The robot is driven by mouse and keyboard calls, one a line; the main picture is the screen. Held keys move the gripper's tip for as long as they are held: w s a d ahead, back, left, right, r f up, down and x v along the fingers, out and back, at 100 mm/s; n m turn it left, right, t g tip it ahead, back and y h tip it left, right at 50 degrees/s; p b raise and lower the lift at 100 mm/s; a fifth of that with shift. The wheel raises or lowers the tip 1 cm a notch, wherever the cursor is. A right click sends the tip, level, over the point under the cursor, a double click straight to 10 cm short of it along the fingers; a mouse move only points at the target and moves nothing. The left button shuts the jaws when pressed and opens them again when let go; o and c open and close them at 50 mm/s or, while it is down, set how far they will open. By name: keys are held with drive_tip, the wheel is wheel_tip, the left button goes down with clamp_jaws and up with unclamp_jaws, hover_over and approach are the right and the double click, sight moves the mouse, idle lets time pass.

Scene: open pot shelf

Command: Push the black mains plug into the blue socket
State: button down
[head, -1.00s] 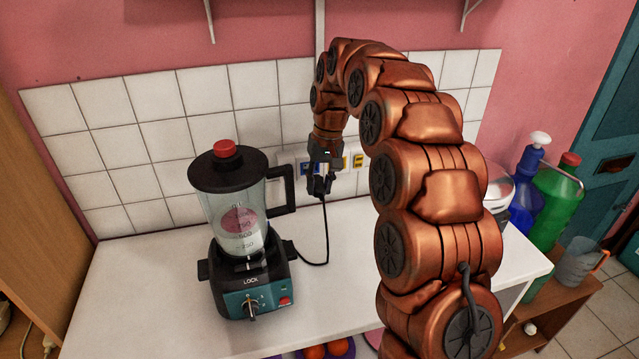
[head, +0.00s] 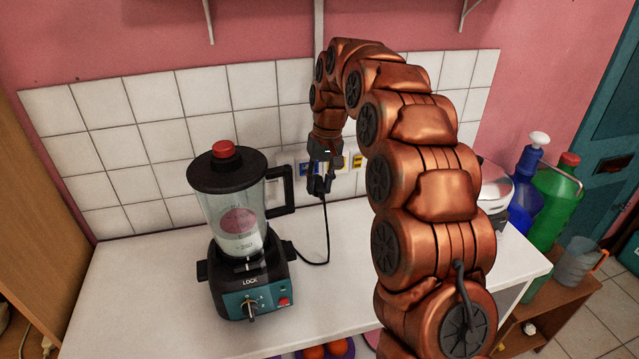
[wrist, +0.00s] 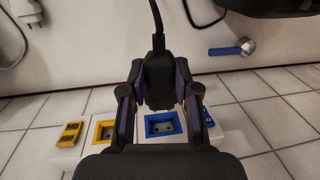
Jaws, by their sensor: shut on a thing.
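My gripper (head: 322,176) is in front of the tiled wall, right of the blender. In the wrist view my gripper (wrist: 159,88) is shut on the black mains plug (wrist: 158,72), with a finger on each side. The plug's black cable runs from it down to the counter in the head view. The blue socket (wrist: 165,124) shows in the wrist view beyond the plug, with an empty recess and two holes. The plug is apart from it. In the head view the blue socket (head: 304,169) is partly hidden by my gripper.
A yellow socket (wrist: 104,132) sits beside the blue one. The blender (head: 240,230) stands left on the white counter (head: 150,290). In the wrist view a white plug with its cable (wrist: 22,35) and a silver ball-shaped piece (wrist: 249,46) lie on the counter.

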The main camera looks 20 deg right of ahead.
drive_tip(key=shift+w+p, duration=0.35)
drive_tip(key=shift+w, duration=0.65)
drive_tip(key=shift+w+p, duration=0.75)
drive_tip(key=shift+w, duration=0.95)
idle(1.0)
drive_tip(key=c, duration=0.8)
unclamp_jaws()
drive_tip(key=shift+o, duration=0.2)
drive_tip(key=o, duration=0.6)
drive_tip(key=shift+r, duration=0.2)
drive_tip(key=r+p, duration=0.1)
drive_tip(key=r, duration=0.1)
drive_tip(key=r+p, duration=0.1)
drive_tip(key=r, duration=0.1)
drive_tip(key=d+r+p, duration=0.1)
drive_tip(key=r, duration=0.2)
drive_tip(key=shift+w, duration=0.1)
idle(0.4)
